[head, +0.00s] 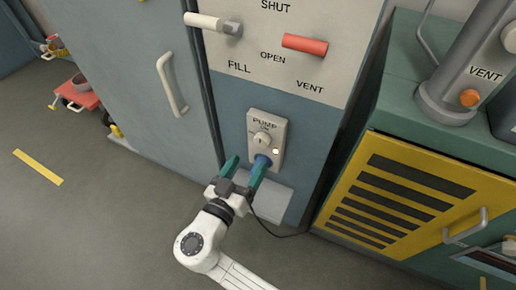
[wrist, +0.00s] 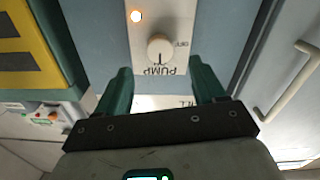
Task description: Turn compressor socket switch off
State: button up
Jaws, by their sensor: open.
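A pale socket plate labelled PUMP (head: 281,127) is on the blue-grey panel, with a round switch knob (head: 262,139). No label reading compressor is legible. In the wrist view the knob (wrist: 160,50) appears upside down, its dark mark towards the PUMP lettering; OFF is printed at its side. A small lamp (wrist: 136,16) on the plate glows orange. A blue plug (head: 262,162) is at the plate's lower edge, partly hidden by a finger. My gripper (head: 247,163) is open and empty, with teal fingers just below and in front of the plate, apart from the knob.
A white lever (head: 205,22) and a red lever (head: 305,44) are above the plate. A door with a pale handle (head: 172,85) is at left. A yellow louvred cabinet (head: 420,190) is close at right. A dark cable (head: 280,235) hangs below; grey floor is clear at lower left.

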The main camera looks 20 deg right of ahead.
aim_at(260, 144)
jog(key=x, duration=0.7)
jog(key=shift+c, duration=0.2)
jog(key=c, duration=1)
